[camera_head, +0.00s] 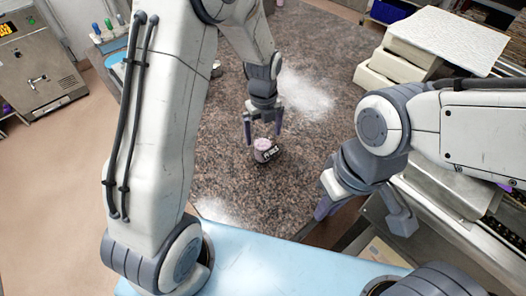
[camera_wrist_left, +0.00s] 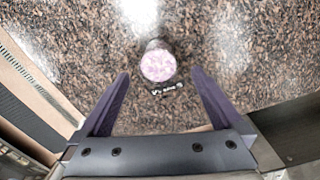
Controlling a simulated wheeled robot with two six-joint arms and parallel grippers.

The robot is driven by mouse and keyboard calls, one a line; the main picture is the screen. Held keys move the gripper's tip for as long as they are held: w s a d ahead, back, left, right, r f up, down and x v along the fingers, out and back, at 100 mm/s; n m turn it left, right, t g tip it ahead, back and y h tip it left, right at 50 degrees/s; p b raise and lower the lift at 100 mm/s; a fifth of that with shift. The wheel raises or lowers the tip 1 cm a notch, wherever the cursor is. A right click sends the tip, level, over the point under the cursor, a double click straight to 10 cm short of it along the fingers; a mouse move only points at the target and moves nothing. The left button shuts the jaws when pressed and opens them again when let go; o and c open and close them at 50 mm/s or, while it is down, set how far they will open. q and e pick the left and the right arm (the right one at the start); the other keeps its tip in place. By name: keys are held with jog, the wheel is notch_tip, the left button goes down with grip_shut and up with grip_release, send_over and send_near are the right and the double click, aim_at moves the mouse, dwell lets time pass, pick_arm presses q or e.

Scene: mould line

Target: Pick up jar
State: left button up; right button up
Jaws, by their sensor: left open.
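The jar (camera_head: 265,151) stands on the speckled brown stone top, with a pale pink top and a dark label with white lettering. My left gripper (camera_head: 263,136) is open and points down at it, one finger on each side in the head view. In the left wrist view the jar (camera_wrist_left: 158,66) lies between and just beyond the fingertips of the left gripper (camera_wrist_left: 160,76), with space on both sides. I see no grip on it. My right gripper (camera_head: 362,213) is open and empty, at the right edge of the stone top.
White powder patches (camera_head: 305,95) lie on the stone top. Stacked pale moulds (camera_head: 400,62) stand at the back right. A light blue surface (camera_head: 250,262) is in front. A grey machine (camera_head: 38,62) stands at the left. The stone around the jar is clear.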

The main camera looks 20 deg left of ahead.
aim_at(263, 150)
pick_arm(q)
notch_tip(263, 150, down, 2)
jog(key=shift+f, duration=0.1)
jog(key=shift+s+f+p, duration=0.15)
jog(key=shift+f+p, duration=0.35)
notch_tip(263, 150, down, 4)
jog(key=shift+s+r+p, duration=0.15)
jog(key=shift+r+p, duration=0.1)
jog(key=shift+p, duration=0.4)
jog(key=shift+f, duration=0.45)
jog(key=c, duration=1.5)
